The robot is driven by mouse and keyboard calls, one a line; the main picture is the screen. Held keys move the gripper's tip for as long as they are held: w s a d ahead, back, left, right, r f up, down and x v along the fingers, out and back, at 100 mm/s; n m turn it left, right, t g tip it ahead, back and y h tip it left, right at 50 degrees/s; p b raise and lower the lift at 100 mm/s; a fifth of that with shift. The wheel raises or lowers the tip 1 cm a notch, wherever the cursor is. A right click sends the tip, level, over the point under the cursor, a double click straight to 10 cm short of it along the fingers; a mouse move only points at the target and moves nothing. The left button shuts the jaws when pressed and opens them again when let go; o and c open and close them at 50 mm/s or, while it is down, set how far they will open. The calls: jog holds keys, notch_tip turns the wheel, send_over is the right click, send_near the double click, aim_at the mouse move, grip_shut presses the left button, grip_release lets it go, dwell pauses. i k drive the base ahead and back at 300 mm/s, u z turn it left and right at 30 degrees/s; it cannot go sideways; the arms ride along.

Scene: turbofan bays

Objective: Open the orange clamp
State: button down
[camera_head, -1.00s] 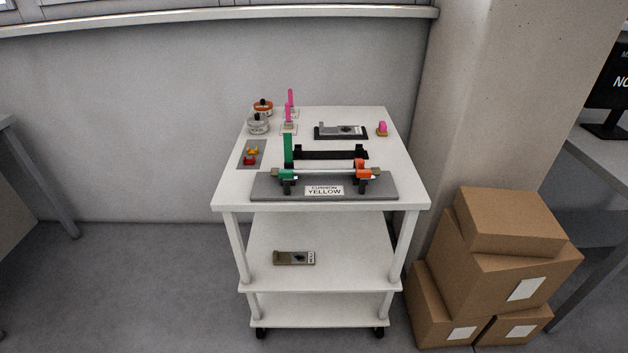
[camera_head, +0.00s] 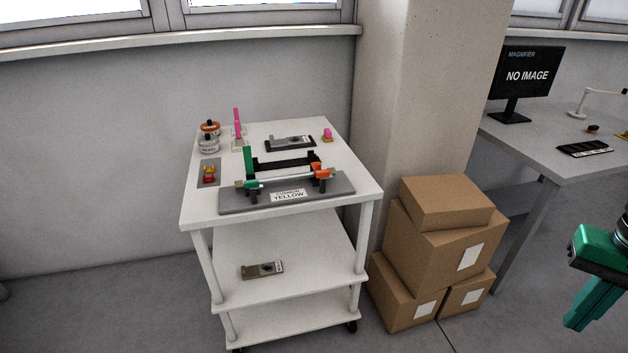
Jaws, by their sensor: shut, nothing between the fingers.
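The orange clamp (camera_head: 321,171) sits at the right end of a grey fixture plate (camera_head: 240,203) on top of the white cart. Its orange part lies low over a pale rod (camera_head: 285,179). At the rod's left end a green clamp (camera_head: 248,163) has its lever standing upright. The plate's label reads "CUSHION YELLOW". My gripper (camera_head: 583,318) is green, at the right edge of the head view, partly cut off. It points down, shut and empty, far to the right of the cart and apart from the clamp.
The white cart (camera_head: 202,222) also carries jars (camera_head: 209,142), pink-handled items (camera_head: 237,125), a grey block on a dark base (camera_head: 290,141) and small red and yellow parts. Stacked boxes (camera_head: 440,230) stand right of it. A bench (camera_head: 560,160) with a monitor is farther right.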

aim_at(317, 166)
jog(key=u, duration=0.1)
jog(key=i, duration=1)
jog(key=z, duration=0.05)
